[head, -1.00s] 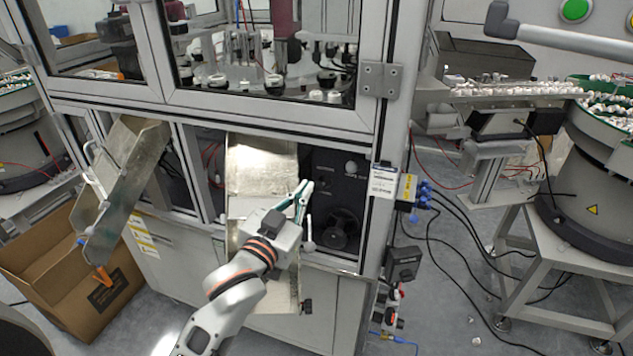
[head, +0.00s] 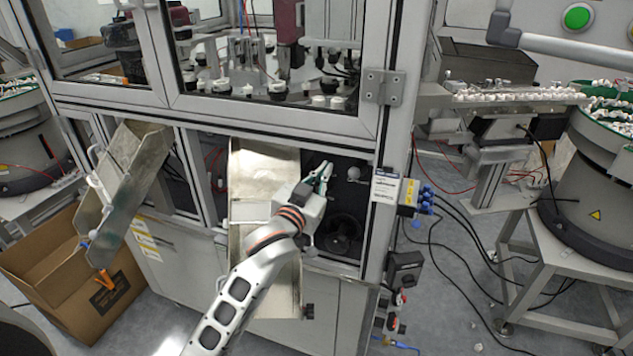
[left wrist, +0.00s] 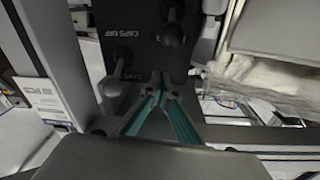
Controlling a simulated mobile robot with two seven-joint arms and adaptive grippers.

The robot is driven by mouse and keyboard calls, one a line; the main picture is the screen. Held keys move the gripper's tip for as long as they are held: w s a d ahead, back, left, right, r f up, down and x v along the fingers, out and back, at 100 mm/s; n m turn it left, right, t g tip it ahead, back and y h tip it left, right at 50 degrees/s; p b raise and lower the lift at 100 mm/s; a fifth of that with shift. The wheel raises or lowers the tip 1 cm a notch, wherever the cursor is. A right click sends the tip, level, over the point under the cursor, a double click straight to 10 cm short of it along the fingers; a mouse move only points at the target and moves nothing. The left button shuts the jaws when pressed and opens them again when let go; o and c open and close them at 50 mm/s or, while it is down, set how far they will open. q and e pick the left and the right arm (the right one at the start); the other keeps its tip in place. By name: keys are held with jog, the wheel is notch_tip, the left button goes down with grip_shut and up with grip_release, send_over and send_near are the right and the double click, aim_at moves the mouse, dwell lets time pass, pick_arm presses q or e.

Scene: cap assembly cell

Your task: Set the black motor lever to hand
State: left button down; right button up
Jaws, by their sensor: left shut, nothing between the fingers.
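The black panel (head: 316,163) sits in the open lower bay of the machine. I can read "CAPS OFF" there; the other lettering is unclear, and I cannot tell which lever is the motor one. In the head view a grey ball knob (head: 353,173) shows on the panel. My left gripper (head: 323,177) is shut and empty in front of the panel, its teal fingertips (left wrist: 159,78) between the two levers, apparently touching neither. My right gripper is not in view.
A black handwheel (head: 340,234) lies below the gripper. A metal chute (head: 262,165) stands just left of the panel. The frame post with a white label (head: 384,188) bounds the bay on the right. A cardboard box (head: 50,265) stands on the floor at left.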

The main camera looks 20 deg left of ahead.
pick_arm(q)
jog(key=shift+s+a+f, duration=0.15)
jog(key=shift+s+f, duration=0.1)
jog(key=shift+f, duration=0.4)
jog(key=shift+s+a+f, duration=0.1)
jog(key=shift+s+f, duration=0.1)
jog(key=shift+f, duration=0.45)
jog(key=shift+s+a+f, duration=0.15)
jog(key=shift+s+f, duration=0.1)
jog(key=shift+f, duration=0.4)
jog(key=s+a+f+t+b, duration=0.1)
jog(key=s+f+b, duration=0.2)
jog(key=s, duration=1)
notch_tip(320, 180, down, 2)
jog(key=shift+s+t, duration=0.2)
jog(key=shift+t, duration=0.1)
jog(key=shift+a, duration=0.1)
